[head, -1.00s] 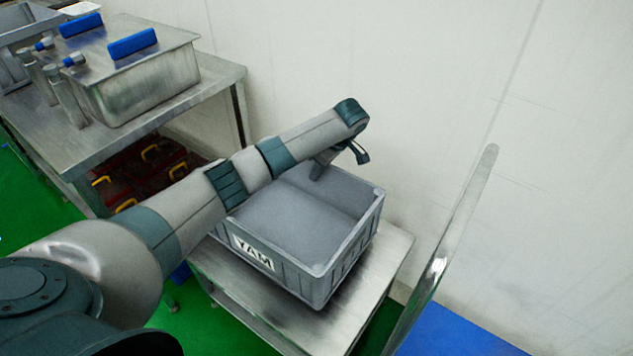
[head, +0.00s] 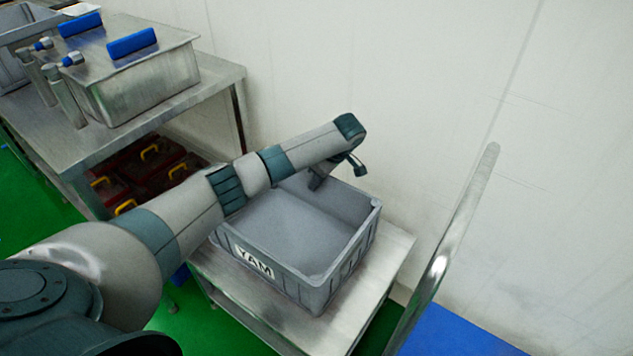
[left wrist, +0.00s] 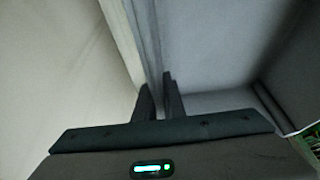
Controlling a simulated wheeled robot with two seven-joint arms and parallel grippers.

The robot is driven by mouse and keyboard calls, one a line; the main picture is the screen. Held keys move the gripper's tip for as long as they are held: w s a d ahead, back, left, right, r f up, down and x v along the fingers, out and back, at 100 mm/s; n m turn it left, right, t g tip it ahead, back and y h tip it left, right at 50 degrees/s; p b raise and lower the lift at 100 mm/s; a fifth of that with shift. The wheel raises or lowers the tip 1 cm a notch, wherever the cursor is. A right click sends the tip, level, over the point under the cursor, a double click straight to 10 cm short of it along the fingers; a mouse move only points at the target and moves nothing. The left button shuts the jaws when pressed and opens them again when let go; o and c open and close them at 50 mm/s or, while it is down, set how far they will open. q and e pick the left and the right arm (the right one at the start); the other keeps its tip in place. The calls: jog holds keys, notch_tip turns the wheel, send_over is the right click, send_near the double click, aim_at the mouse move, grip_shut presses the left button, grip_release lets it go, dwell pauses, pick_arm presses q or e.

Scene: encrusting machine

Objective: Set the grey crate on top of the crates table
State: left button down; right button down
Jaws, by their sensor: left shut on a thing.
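The grey crate (head: 301,279), empty and marked YAM, is level and upright over a low steel table (head: 379,262), which I take to be the crates table. Its base looks to be on or just above the tabletop; I cannot tell contact for sure. My left gripper (head: 317,183) reaches over the crate and is shut on its far wall. In the left wrist view, the two fingers (left wrist: 158,92) straddle the crate's rim (left wrist: 145,45). My right gripper is not in view.
A white wall (head: 420,110) stands close behind the crate. A higher steel table (head: 150,118) with a steel box (head: 150,85) is at the left, with red crates (head: 150,170) below. A metal rail (head: 445,245) rises at the right. Bare tabletop shows right of the crate.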

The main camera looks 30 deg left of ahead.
aim_at(329, 176)
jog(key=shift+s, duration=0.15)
pick_arm(q)
jog(key=c, duration=1.8)
grip_release()
jog(key=shift+c, duration=0.2)
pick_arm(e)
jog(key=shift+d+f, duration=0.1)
